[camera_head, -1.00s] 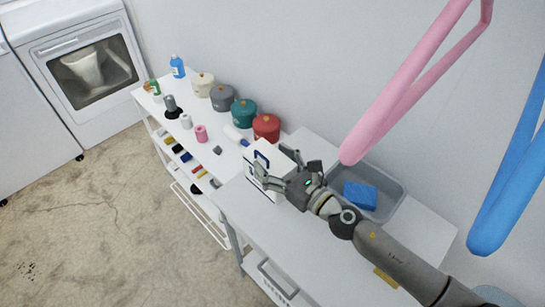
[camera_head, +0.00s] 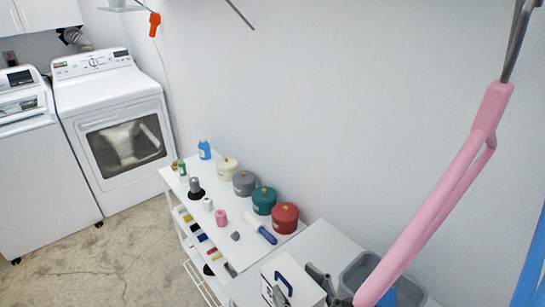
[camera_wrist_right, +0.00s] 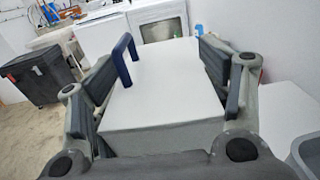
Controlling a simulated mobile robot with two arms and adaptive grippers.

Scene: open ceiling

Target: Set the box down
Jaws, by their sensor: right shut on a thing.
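A white box (camera_head: 283,272) with a dark blue handle is at the bottom of the head view, over the near white table (camera_head: 322,242). In the right wrist view the white box (camera_wrist_right: 165,92) fills the space between the fingers of my right gripper (camera_wrist_right: 160,72), which is shut on it. The blue handle (camera_wrist_right: 124,58) stands up near the left finger. In the head view the right gripper (camera_head: 318,282) shows only partly at the box's right side. The box's underside is hidden, so I cannot tell whether it touches the table. My left gripper is not in view.
Right of the box is a grey bin (camera_head: 362,268). A red pot (camera_head: 285,218), several more pots and a rolling pin (camera_head: 260,228) stand on the adjoining white shelf unit. A washer and dryer stand at the far left.

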